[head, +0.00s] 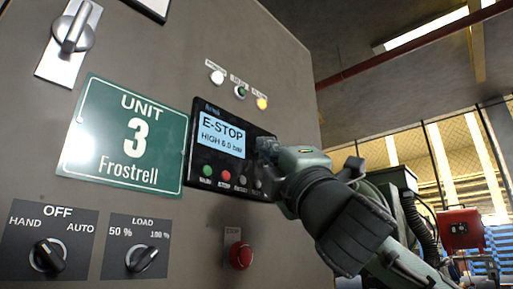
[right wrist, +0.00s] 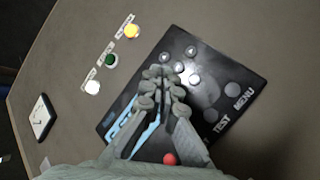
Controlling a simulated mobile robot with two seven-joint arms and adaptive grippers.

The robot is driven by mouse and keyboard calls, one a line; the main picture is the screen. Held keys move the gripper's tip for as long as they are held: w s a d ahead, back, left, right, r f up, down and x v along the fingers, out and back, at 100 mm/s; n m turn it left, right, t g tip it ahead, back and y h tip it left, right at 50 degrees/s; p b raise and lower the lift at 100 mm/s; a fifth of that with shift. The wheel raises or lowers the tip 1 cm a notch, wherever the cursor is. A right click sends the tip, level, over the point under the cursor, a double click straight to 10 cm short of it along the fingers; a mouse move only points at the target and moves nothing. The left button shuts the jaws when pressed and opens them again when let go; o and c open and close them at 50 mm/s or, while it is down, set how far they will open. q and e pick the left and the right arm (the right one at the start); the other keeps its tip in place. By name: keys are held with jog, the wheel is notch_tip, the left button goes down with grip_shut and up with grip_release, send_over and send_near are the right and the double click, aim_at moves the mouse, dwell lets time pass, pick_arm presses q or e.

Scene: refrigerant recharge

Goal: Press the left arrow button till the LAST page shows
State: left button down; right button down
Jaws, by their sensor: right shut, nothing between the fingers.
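The black control panel (head: 200,185) has a lit screen (head: 221,134) reading "E-STOP" and "HIGH 6.0 bar". My right gripper (head: 266,150) is shut and empty, its fingertips just right of the screen, covering the arrow buttons in the head view. In the right wrist view its fingers (right wrist: 164,78) reach over the screen's edge to a cluster of small round grey buttons (right wrist: 190,51). The left arrow button cannot be made out; the fingertips cover that side of the cluster. Whether they touch a button, I cannot tell. My left gripper is not in view.
Below the screen are a green button (head: 207,170), a red button (head: 224,176) and dark ones. Three lamps (head: 240,91) sit above the panel. A red mushroom button (head: 241,256) and rotary switches (head: 144,259) lie below. A green "UNIT 3" sign (head: 126,136) is at left.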

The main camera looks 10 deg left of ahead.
dwell(0.5)
jog(key=shift+s+d, duration=0.4)
jog(key=shift+d, duration=0.15)
jog(key=shift+s+d, duration=0.75)
jog(key=shift+d, duration=0.3)
jog(key=shift+s+d, duration=0.7)
jog(key=shift+d, duration=0.3)
